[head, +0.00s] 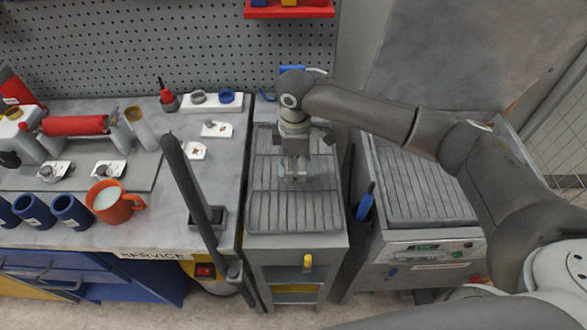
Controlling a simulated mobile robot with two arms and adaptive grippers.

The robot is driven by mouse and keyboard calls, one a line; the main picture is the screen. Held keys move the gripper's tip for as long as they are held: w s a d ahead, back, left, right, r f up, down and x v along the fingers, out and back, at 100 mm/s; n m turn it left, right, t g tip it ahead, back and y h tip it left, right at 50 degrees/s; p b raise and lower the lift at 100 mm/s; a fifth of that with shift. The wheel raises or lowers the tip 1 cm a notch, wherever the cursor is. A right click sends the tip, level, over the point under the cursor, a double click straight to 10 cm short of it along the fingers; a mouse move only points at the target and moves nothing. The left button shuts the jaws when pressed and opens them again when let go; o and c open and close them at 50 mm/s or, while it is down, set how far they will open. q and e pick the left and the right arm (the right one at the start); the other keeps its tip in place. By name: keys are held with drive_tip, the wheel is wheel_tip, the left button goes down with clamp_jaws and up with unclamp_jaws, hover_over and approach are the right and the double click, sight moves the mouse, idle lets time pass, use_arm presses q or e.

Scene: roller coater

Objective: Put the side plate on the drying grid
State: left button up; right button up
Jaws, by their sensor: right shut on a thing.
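My right gripper (295,176) points down over the barred metal grid (265,215) on the narrow middle cart. It is shut on a small grey piece, which I take to be the side plate; the fingers hide most of it. I cannot tell whether the piece touches the bars. A second barred grid (425,192) lies on the unit to the right; the picture does not tell which one is the drying grid. My left gripper is not in view.
The left bench holds a red roller (75,126), an orange mug (108,202), several blue cups (70,211) and small parts on white cards (216,129). A dark bar (190,190) slants across its right end. The middle grid is bare around my gripper.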

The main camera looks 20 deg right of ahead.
drive_tip(key=shift+w+a+f, duration=0.1)
drive_tip(key=shift+w+f, duration=0.2)
drive_tip(key=shift+f, duration=0.2)
wheel_tip(320, 180, down, 2)
drive_tip(key=shift+f+p, duration=0.1)
drive_tip(key=shift+p, duration=0.7)
drive_tip(key=shift+f, duration=0.3)
drive_tip(key=shift+f, duration=0.15)
drive_tip(key=o, duration=1.2)
wheel_tip(320, 180, up, 12)
drive_tip(key=b, duration=0.3)
drive_tip(key=shift+r, duration=0.2)
